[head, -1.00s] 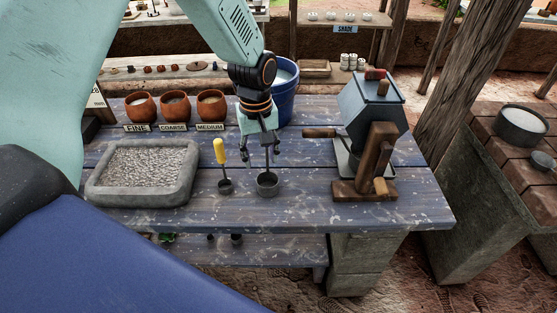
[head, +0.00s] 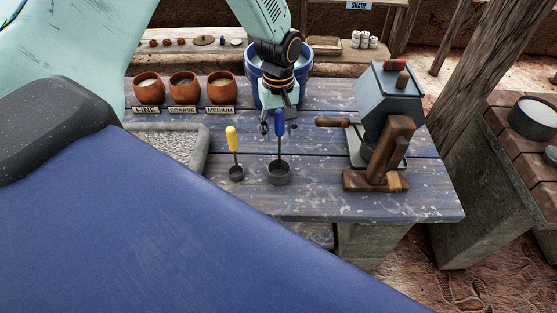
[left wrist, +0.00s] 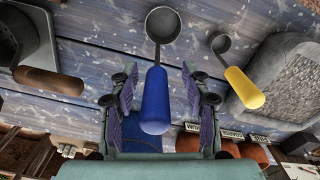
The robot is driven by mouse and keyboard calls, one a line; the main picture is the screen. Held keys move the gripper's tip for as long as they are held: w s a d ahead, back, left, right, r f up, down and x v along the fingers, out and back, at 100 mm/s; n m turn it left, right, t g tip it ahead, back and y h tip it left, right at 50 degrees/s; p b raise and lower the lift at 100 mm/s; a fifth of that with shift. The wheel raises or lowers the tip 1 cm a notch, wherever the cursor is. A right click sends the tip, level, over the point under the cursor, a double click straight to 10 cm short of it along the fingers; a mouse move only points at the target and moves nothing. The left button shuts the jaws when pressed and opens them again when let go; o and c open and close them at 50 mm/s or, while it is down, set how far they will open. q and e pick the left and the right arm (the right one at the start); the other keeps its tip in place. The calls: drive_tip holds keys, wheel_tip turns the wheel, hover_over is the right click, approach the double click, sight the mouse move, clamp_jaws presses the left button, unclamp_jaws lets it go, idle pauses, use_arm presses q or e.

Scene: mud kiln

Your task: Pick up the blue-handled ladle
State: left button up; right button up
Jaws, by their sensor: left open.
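The blue-handled ladle stands upright on the table. Its grey cup (head: 279,175) rests on the boards and its blue handle (head: 280,123) points up. My left gripper (head: 280,128) comes down from above, open, with a finger on each side of the blue handle. In the left wrist view the handle (left wrist: 155,100) shows between the spread fingers (left wrist: 160,80), with gaps on both sides. A yellow-handled ladle (head: 232,140) stands just to the left, also in the left wrist view (left wrist: 243,87). My right gripper is not in view.
A mill with a wooden crank (head: 388,125) stands close on the right. A stone tray of gravel (head: 200,160) lies to the left. Behind are clay pots (head: 183,87) and a blue bucket (head: 304,66). The table's front right (head: 320,205) is bare.

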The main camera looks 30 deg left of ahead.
use_arm(q)
drive_tip(key=shift+d+f, duration=0.1)
drive_tip(key=shift+f, duration=0.55)
drive_tip(key=shift+w+d+f, duration=0.1)
drive_tip(key=shift+w, duration=0.1)
drive_tip(key=shift+c, duration=0.2)
drive_tip(key=shift+s, duration=0.15)
drive_tip(key=c, duration=0.5)
clamp_jaws()
